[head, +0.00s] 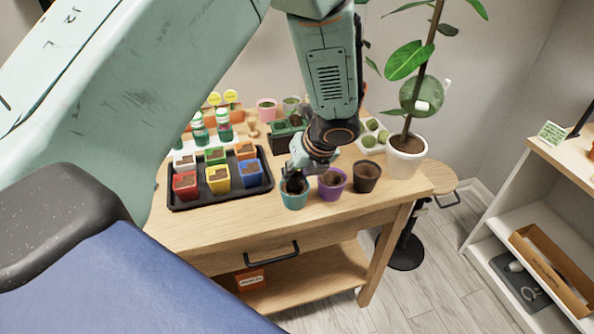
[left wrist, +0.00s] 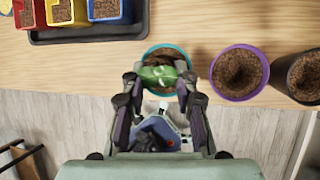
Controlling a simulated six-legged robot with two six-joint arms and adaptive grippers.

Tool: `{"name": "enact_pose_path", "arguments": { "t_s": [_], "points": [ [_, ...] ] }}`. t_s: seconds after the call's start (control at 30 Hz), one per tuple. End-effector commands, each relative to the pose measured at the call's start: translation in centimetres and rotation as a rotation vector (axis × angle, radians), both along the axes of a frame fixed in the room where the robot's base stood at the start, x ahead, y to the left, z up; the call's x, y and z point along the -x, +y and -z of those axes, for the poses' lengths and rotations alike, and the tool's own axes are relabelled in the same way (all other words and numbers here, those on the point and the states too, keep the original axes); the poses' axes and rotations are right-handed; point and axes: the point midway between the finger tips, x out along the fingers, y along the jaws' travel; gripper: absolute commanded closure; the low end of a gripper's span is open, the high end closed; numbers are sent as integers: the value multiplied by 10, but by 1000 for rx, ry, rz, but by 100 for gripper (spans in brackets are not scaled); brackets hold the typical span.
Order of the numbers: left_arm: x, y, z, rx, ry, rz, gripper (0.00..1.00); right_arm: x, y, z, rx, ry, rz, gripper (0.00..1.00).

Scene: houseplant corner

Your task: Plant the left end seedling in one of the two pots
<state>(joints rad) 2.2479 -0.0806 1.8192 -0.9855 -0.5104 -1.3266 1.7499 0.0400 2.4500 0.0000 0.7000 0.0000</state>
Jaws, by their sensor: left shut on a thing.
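My left gripper (head: 299,176) reaches down over the teal pot (head: 294,200) at the front of the wooden table. In the left wrist view the gripper (left wrist: 161,82) is shut on a green-leaved seedling (left wrist: 160,74), over the opening of the teal pot (left wrist: 146,56). I cannot tell whether its root touches the soil. The head view does not show the seedling clearly. A purple pot (head: 332,186) and a dark pot (head: 367,177) stand to the right, both with brown soil; the purple pot (left wrist: 239,72) shows a hollow in its soil. My right gripper is not in view.
A black tray (head: 222,194) with several colored soil-filled pots stands left of the teal pot. A dark seedling tray (head: 286,137) is partly hidden behind my arm. A tall plant in a white pot (head: 405,160) stands at the right. The table's front edge is close.

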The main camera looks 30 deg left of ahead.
Motion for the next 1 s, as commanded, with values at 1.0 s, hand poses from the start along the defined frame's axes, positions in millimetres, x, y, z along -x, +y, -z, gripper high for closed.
{"name": "enact_pose_path", "arguments": {
  "t_s": [1.0],
  "points": [
    [0, 0, 15, 0, 0, 0, 84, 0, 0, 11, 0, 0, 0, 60]
  ]
}}
